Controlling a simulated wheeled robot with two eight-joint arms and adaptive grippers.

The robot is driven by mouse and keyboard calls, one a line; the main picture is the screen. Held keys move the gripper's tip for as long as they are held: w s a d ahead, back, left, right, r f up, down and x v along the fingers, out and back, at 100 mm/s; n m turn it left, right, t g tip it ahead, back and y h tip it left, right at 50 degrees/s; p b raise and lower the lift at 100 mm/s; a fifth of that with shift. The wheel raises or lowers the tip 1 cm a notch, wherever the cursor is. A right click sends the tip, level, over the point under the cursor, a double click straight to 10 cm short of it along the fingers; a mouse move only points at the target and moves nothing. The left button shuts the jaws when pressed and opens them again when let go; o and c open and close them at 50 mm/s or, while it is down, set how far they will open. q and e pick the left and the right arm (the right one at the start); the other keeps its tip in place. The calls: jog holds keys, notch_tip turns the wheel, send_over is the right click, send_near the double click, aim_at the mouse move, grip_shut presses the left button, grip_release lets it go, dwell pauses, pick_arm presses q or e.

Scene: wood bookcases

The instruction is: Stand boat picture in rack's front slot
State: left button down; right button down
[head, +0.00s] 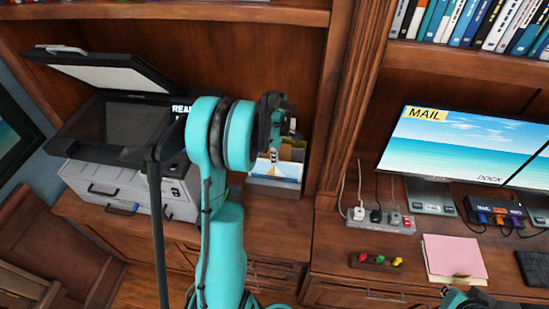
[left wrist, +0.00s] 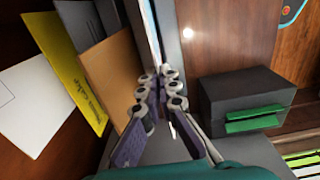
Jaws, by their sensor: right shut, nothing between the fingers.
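The boat picture (head: 284,171) stands in the front of the rack (head: 272,188) on the counter, partly hidden by my left gripper. In the left wrist view the picture (left wrist: 153,35) is a thin bright strip seen nearly edge-on. My left gripper (head: 274,156) is at its upper edge. In the left wrist view the fingertips (left wrist: 158,78) lie on either side of the strip and seem closed on it. How deep the picture sits in the slot is hidden. My right gripper (head: 465,297) is shut and empty at the bottom right edge.
Brown (left wrist: 112,75), yellow (left wrist: 76,72) and white (left wrist: 30,95) sheets or folders stand left of the picture. A dark box with green handles (left wrist: 250,105) stands to the right. The printer (head: 125,130), power strip (head: 380,219), monitor (head: 462,140) and pink pad (head: 453,256) line the counter.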

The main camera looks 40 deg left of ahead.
pick_arm(q)
jog(key=shift+f+b, duration=0.8)
jog(key=shift+f, duration=0.3)
jog(key=c, duration=1.6)
grip_release()
jog(key=shift+c, duration=0.2)
notch_tip(320, 180, up, 12)
jog(key=shift+d, duration=0.15)
